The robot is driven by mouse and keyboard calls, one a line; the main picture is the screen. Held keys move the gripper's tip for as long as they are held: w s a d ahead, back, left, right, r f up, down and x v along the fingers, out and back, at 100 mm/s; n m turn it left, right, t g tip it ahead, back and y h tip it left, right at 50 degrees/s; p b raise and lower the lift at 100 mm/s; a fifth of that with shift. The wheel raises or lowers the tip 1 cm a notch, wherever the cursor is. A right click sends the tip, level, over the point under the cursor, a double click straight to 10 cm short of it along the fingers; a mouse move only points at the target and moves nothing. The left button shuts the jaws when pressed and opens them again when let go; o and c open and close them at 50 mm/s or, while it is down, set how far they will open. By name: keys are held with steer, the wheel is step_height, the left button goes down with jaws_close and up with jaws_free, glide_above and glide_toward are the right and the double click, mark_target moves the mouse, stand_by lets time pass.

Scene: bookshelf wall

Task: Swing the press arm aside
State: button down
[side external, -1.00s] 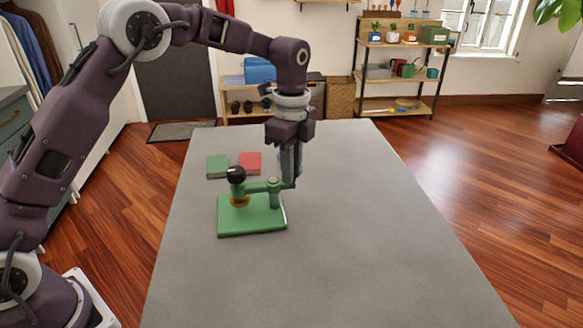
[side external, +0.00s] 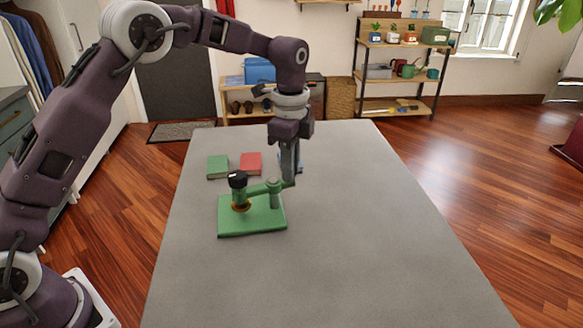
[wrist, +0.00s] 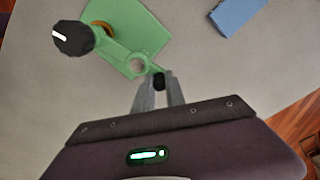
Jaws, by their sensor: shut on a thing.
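The green press stands on the grey table, with a flat green base (side external: 262,222) and a round post (side external: 273,193). Its green arm (side external: 258,189) runs across the post, with a black knob (side external: 238,180) at the left end above a brass-coloured ring (side external: 241,207). My gripper (side external: 290,184) is shut on the short right end of the press arm, just beyond the post. In the wrist view my gripper (wrist: 160,85) holds this end between its fingertips. The black knob (wrist: 73,38) is at upper left there, and the base (wrist: 140,25) lies behind the arm.
A green book (side external: 217,167) and a red book (side external: 251,163) lie on the table (side external: 360,250) behind the press. A blue block (wrist: 235,14) shows in the wrist view, mostly hidden behind my gripper in the side view. The table's right and front are clear.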

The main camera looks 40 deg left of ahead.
steer(key=shift+s+a+r+n, duration=0.15)
steer(key=shift+a+n, duration=0.7)
steer(key=shift+n, duration=1.9)
steer(key=shift+s+a+f+n, duration=0.1)
steer(key=shift+a+n, duration=0.75)
steer(key=shift+n, duration=1.85)
steer(key=shift+s+a+r+n, duration=0.15)
steer(key=shift+a+n, duration=0.7)
steer(key=shift+n, duration=1.9)
steer(key=shift+f, duration=0.1)
steer(key=c, duration=1.4)
jaws_free()
steer(key=shift+s, duration=0.1)
steer(key=shift+o, duration=0.2)
step_height(320, 180, up, 7)
